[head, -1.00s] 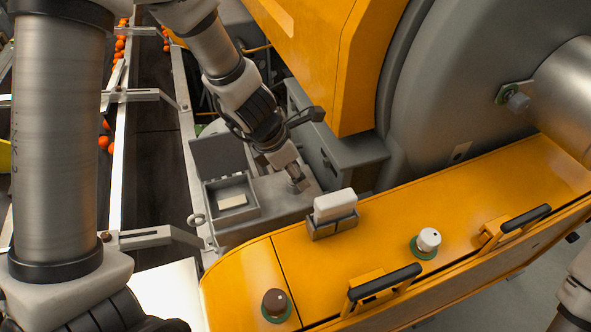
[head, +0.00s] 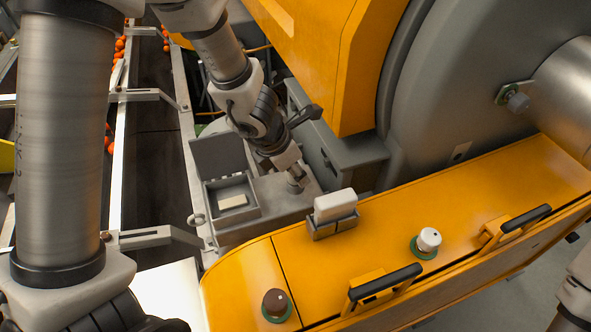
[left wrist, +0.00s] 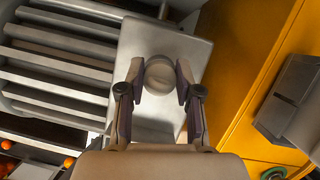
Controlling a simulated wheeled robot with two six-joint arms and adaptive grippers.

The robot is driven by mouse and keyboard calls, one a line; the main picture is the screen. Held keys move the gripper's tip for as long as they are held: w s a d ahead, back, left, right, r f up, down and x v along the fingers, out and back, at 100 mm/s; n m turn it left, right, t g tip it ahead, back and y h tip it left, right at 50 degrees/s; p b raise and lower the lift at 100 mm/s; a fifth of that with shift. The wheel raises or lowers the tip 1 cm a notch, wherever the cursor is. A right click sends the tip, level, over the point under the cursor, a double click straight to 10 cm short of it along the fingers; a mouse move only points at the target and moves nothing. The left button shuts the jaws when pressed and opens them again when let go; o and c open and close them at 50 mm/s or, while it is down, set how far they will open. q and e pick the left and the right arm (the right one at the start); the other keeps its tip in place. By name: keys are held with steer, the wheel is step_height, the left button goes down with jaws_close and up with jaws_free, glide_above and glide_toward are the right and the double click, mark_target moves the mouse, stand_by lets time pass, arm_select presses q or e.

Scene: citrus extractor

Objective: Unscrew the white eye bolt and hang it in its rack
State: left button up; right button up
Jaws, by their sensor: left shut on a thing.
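My left gripper (head: 296,182) points down at the top of a grey metal block (head: 280,197) beside the yellow housing. A small pale ring (head: 197,219) shows at the rail left of the block. I cannot tell which fixture is the rack. My right gripper is out of view.
An open grey box (head: 208,196) with a raised lid is left of the gripper. A grey holder (head: 322,232) with a white block (head: 334,206) stands on the yellow housing (head: 385,232). A white knob (head: 429,239), a brown knob (head: 275,301) and black handles are nearby.

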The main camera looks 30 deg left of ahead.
arm_select(q)
steer(key=n, duration=0.2)
steer(key=n+y, duration=0.1)
steer(key=n, duration=0.1)
steer(key=shift+t+y, duration=0.3)
steer(key=o, duration=0.7)
steer(key=shift+c, duration=0.2)
steer(key=shift+m+h, duration=0.5)
steer(key=shift+m, duration=0.4)
steer(key=shift+a+m+h, duration=0.1)
steer(key=shift+m+h, duration=0.2)
steer(key=shift+m, duration=0.4)
steer(key=shift+m+g+h, duration=0.5)
steer(key=shift+m, duration=1.3)
